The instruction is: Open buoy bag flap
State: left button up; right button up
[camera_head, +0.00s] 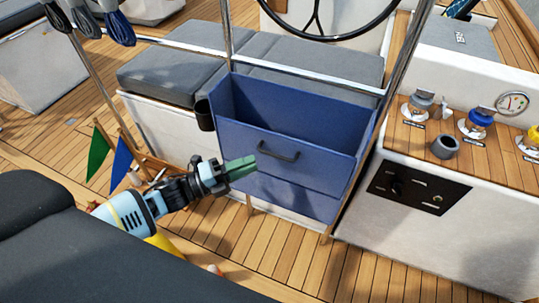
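The blue buoy bag (300,107) hangs from the steel rail in the middle of the head view. Its top is open and the inner back wall shows. Its front flap (310,158) stands upright with a dark handle (278,151) across it. A lower blue panel shows beneath the flap. My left gripper (242,167), with green fingertips, is just left of and slightly below the handle, in front of the bag. It appears apart from the handle. The fingers overlap from this angle, so their gap cannot be judged. My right gripper is not in view.
A steering wheel (325,18) and grey-cushioned bench (175,72) are behind the bag. A console (423,202) with winches stands right. Green (98,152) and blue (122,160) pennants stand left. A dark cushion (60,240) fills the lower left. Wooden deck is clear below the bag.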

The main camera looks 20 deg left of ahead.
aim_at(268, 157)
pick_arm(q)
jog(key=shift+p+x, duration=0.3)
jog(key=shift+x, duration=2.85)
grip_shut()
